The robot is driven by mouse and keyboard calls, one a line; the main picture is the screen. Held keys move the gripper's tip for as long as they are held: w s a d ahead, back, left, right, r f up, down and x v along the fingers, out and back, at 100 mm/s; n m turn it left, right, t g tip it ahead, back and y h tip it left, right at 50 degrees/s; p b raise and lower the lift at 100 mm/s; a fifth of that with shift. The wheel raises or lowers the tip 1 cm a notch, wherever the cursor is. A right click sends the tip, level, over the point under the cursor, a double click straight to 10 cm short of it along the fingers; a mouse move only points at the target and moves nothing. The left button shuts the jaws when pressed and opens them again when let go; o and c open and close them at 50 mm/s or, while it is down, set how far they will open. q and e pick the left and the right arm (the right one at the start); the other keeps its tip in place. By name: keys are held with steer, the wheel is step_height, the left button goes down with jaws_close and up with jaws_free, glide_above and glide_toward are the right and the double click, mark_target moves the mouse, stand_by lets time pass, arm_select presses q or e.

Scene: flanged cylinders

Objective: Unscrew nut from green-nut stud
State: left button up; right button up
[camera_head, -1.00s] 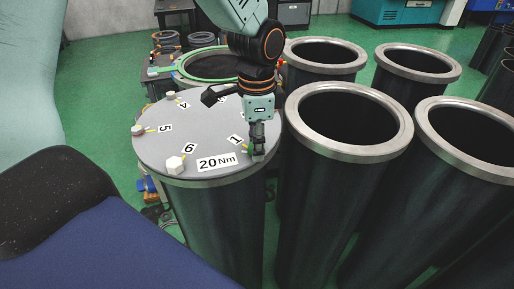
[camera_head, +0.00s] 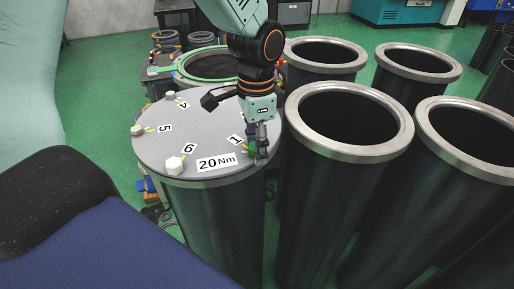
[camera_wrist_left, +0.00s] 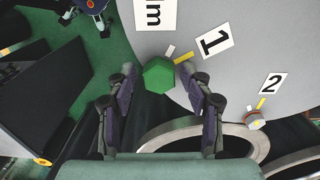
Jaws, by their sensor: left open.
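The green hexagonal nut (camera_wrist_left: 158,75) sits at the edge of a grey round lid (camera_head: 205,125), beside the label "1". In the head view only a green sliver of the nut (camera_head: 251,148) shows next to my fingers. My left gripper (camera_head: 259,146) points down at the lid's right edge. In the left wrist view my left gripper (camera_wrist_left: 162,90) is open, with one finger on each side of the nut and gaps visible to both. The stud under the nut is hidden. My right gripper is not in view.
Other pale nuts sit around the lid, including one by "6" (camera_head: 174,165) and one by "2" (camera_wrist_left: 255,122). Open flanged cylinders (camera_head: 350,151) stand close on the right.

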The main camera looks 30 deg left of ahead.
arm_select(q)
steer(key=shift+r, duration=3.05)
